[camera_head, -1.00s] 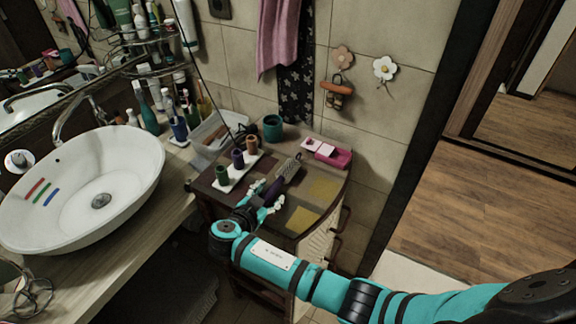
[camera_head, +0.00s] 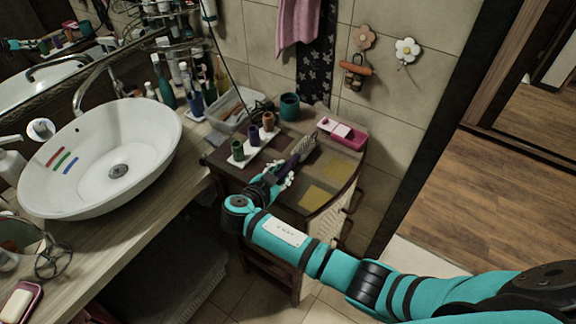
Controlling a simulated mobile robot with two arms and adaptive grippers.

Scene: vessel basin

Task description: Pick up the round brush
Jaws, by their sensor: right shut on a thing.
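The round brush (camera_head: 303,147) has a grey bristled head and a dark purple handle. It is over the top of the small cabinet (camera_head: 285,195), head pointing up and right in the picture. My right gripper (camera_head: 281,177) is shut on the handle end, with its pale fingertips around it. I cannot tell whether the brush still touches the cabinet top. My left gripper is not in view.
A white tray (camera_head: 237,158) with several coloured cups stands left of the brush. A teal cup (camera_head: 289,106) and a pink box (camera_head: 349,138) are behind it. Yellow patches (camera_head: 315,197) lie on the cabinet top at right. The white basin (camera_head: 75,190) is at left.

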